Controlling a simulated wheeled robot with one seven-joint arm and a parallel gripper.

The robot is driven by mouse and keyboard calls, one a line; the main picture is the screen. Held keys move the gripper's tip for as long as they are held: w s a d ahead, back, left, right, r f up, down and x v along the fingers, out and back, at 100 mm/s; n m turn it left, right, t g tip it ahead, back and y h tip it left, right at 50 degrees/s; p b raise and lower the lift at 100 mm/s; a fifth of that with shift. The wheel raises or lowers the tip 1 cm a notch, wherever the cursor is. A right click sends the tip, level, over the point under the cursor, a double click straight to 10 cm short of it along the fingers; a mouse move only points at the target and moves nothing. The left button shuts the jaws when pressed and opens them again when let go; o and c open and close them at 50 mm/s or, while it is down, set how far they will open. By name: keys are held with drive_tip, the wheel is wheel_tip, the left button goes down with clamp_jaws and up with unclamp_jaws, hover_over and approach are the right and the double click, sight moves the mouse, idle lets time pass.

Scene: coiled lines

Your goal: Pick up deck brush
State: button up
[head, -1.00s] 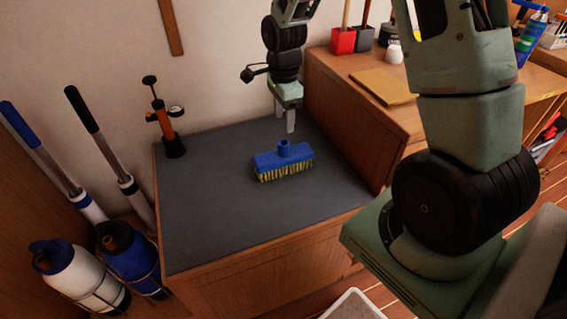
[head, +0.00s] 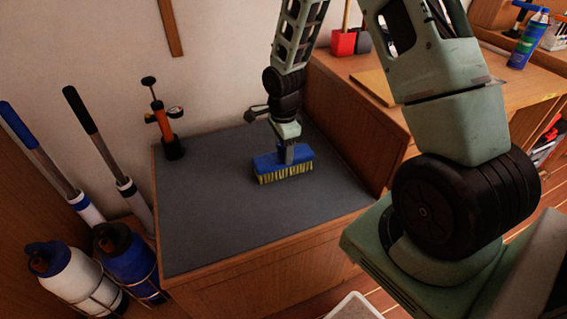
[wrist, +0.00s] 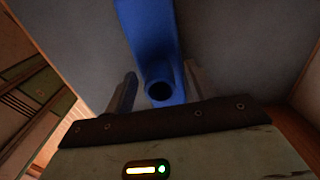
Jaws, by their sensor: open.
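The deck brush (head: 268,164) has a blue head with a short socket and yellow bristles. It stands bristles down on the grey top of a wooden cabinet. My gripper (head: 288,152) is right above and at the brush, pointing down, and hides its socket in the head view. In the wrist view the blue brush (wrist: 150,40) runs away from the gripper, and its round, dark socket opening (wrist: 159,91) lies between the two fingers. My gripper (wrist: 160,90) is open, with a finger on each side of the socket. Whether a finger touches it I cannot tell.
An orange hand pump (head: 163,125) stands at the back left of the grey top (head: 205,215). Two bottles (head: 75,275) and two poles (head: 95,140) are to the left. A higher wooden counter (head: 390,110) borders the right. The grey top around the brush is clear.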

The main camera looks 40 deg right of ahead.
drive_tip(key=c, duration=1)
wheel_tip(320, 180, up, 10)
drive_tip(key=shift+r+p, duration=0.1)
drive_tip(key=shift+p, duration=0.5)
drive_tip(key=shift+c, duration=0.2)
drive_tip(key=o, duration=0.6)
